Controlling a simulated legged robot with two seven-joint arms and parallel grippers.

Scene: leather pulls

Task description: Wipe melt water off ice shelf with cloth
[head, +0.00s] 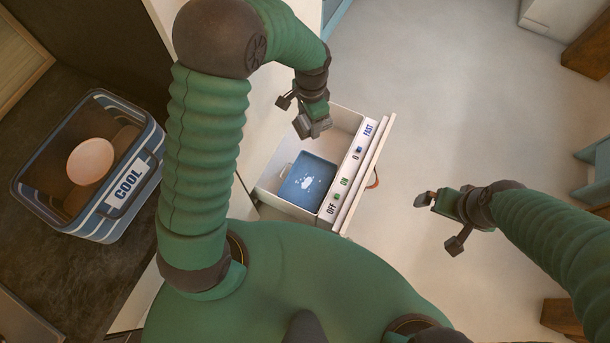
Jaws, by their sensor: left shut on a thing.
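A white drawer (341,122) stands pulled out, with a blue shelf (321,194) lying in its lower part. A pale whitish patch (307,183) marks the middle of the blue surface. My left gripper (314,122) is over the drawer's upper end, shut on a small grey piece that looks like the cloth (320,129). It is apart from the blue shelf in the picture, up and to the right of the patch. My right gripper (432,198) is out to the right of the drawer, over the floor; its jaws are too small to read.
The drawer front carries switches marked OFF, ON, O and FAST (351,165). A blue striped cooler box marked COOL (128,185), holding a pink oval thing (91,161), stands on the dark counter (60,270) at left. The pale floor (450,90) at right is largely clear.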

